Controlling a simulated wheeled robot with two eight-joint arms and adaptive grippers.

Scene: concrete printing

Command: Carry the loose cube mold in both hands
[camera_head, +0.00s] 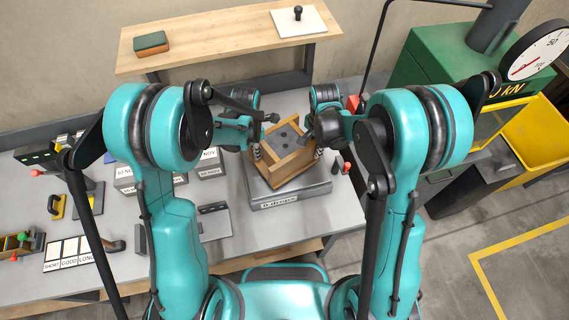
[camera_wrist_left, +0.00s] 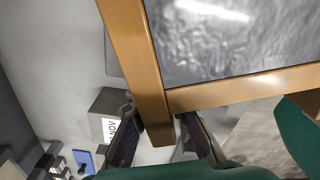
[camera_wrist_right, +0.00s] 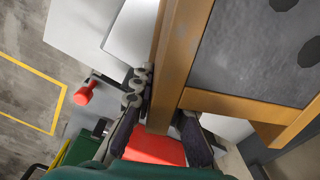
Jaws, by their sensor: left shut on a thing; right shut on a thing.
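The cube mold (camera_head: 272,145) is a wooden frame around a grey block with dark round spots on its face. It sits or hangs over a grey platform (camera_head: 290,197) with a front label; I cannot tell whether it touches. My left gripper (camera_head: 257,150) is shut on the mold's left side, with a frame beam end (camera_wrist_left: 160,130) between its fingers (camera_wrist_left: 158,122). My right gripper (camera_head: 318,152) is shut on the right side, gripping another beam end (camera_wrist_right: 160,115) between its fingers (camera_wrist_right: 158,108). The mold's underside is hidden.
A wooden shelf (camera_head: 220,38) with a green-topped block (camera_head: 151,42) and a white plate (camera_head: 298,22) lies behind. A green machine (camera_head: 430,60) with a dial (camera_head: 537,52) stands right, near a yellow bin (camera_head: 540,140). Labelled grey blocks (camera_head: 208,165) and tools crowd the left table.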

